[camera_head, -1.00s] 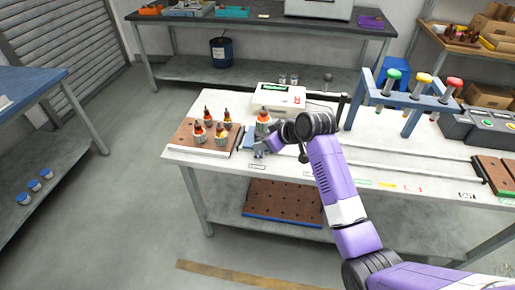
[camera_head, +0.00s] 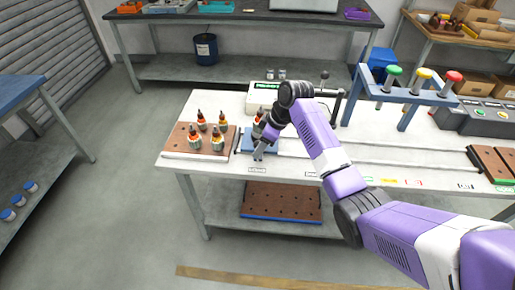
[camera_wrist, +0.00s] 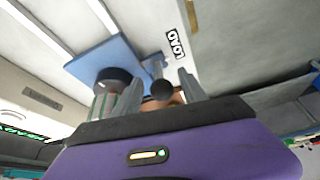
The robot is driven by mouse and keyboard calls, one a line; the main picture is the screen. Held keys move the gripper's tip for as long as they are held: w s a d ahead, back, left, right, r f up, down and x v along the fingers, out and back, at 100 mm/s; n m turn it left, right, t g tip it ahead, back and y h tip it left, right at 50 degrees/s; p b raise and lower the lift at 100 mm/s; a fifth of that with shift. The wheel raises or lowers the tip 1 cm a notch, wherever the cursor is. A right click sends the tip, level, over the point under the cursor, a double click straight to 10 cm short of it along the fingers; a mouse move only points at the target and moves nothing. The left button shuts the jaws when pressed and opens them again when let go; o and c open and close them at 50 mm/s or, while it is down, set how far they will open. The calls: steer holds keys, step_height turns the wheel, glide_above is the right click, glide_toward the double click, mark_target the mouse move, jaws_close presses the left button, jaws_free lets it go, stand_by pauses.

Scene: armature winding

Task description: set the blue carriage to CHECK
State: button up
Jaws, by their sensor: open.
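The blue carriage (camera_head: 246,146) sits at the left end of the rails on the white table, behind a small front label (camera_head: 257,170). An armature (camera_head: 257,128) stands on it, partly hidden by my arm. My gripper (camera_head: 259,154) points down at the carriage's front right part. In the wrist view the blue carriage (camera_wrist: 97,58) lies beyond my open gripper (camera_wrist: 160,90). A dark round knob (camera_wrist: 162,90) shows between the fingers; I cannot tell whether they touch it. A label (camera_wrist: 176,43), apparently LOAD, lies beside the carriage. I cannot read a CHECK label.
A brown board (camera_head: 181,139) with several armatures stands left of the carriage. Rails (camera_head: 370,157) run right to another brown board (camera_head: 490,163). Several labels (camera_head: 390,181) line the front edge. A blue frame with coloured knobs (camera_head: 403,100) stands behind the rails. The rail stretch is clear.

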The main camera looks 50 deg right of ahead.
steer(key=shift+x, duration=1.3)
jaws_close()
stand_by(0.5)
